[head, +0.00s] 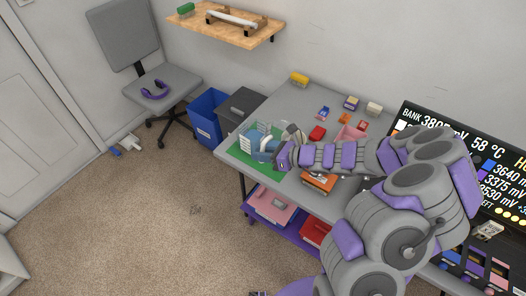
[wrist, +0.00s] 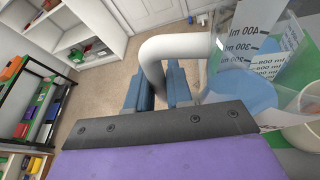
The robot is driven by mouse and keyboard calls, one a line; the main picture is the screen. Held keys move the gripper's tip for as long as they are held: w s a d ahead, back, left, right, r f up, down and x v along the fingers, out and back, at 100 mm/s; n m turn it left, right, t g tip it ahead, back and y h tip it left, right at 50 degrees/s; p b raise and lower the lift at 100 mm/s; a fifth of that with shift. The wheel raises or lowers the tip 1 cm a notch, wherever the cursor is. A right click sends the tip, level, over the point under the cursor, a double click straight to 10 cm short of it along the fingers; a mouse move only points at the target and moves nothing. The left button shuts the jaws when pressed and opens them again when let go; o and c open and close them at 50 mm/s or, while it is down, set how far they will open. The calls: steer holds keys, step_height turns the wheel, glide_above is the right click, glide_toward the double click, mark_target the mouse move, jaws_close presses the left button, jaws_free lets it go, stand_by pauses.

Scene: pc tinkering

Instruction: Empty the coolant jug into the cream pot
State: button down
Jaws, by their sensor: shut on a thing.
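My gripper (wrist: 160,85) is shut on the white handle (wrist: 178,47) of the clear coolant jug (wrist: 258,38). The jug has black millilitre marks, and blue liquid (wrist: 240,92) shows inside it. I cannot tell how far it is tilted. A cream rim (wrist: 308,104) shows at the right edge of the wrist view, close to the jug; it may be the cream pot, mostly cut off. In the head view my gripper (head: 280,156) is at the workbench's left end, beside the blue and white jug shape (head: 266,146). A pale round shape (head: 293,131) stands just behind.
A white rack (head: 252,136) stands on a green mat (head: 240,160) by the jug. Small boxes, a red item (head: 317,132) and a monitor (head: 408,113) lie farther right on the workbench (head: 285,98). A blue bin (head: 207,115) and a chair stand left. The carpet in front is clear.

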mark_target(274, 137)
steer(key=shift+w+d+f+m+g+y, duration=0.2)
steer(key=shift+f+m+y, duration=0.15)
steer(key=shift+f+m, duration=0.25)
steer(key=shift+w+d+f+m+g+y, duration=0.2)
steer(key=shift+f+m+y, duration=0.15)
steer(key=shift+f+m, duration=0.2)
steer(key=shift+w+d+r+m+p, duration=0.1)
steer(key=shift+w+r+m+p, duration=0.15)
steer(key=shift+p, duration=0.25)
steer(key=shift+w+d+r+m+y+p, duration=0.4)
steer(key=shift+w+r+m+y+p, duration=0.15)
steer(key=shift+m, duration=0.25)
steer(key=w+d+r+m+y+p, duration=0.1)
steer(key=w+d+r+m+y, duration=0.1)
steer(key=w+m, duration=0.1)
steer(key=shift+d+r+g+p, duration=0.2)
steer(key=shift+r+g+p, duration=0.1)
steer(key=shift+p, duration=0.1)
steer(key=shift+w+d+r+m+y+p, duration=0.25)
steer(key=shift+w+d+r+m+p, duration=0.4)
steer(key=shift+p, duration=0.65)
steer(key=shift+w+d+r+m+y+p, duration=0.15)
steer(key=shift+w+d+r+m+p, duration=0.15)
steer(key=shift+m, duration=0.25)
steer(key=shift+w+d+r+m+y+p, duration=0.1)
steer(key=shift+w+d+m+y+p, duration=0.05)
steer(key=shift+w+m+p, duration=0.3)
steer(key=shift+s, duration=0.1)
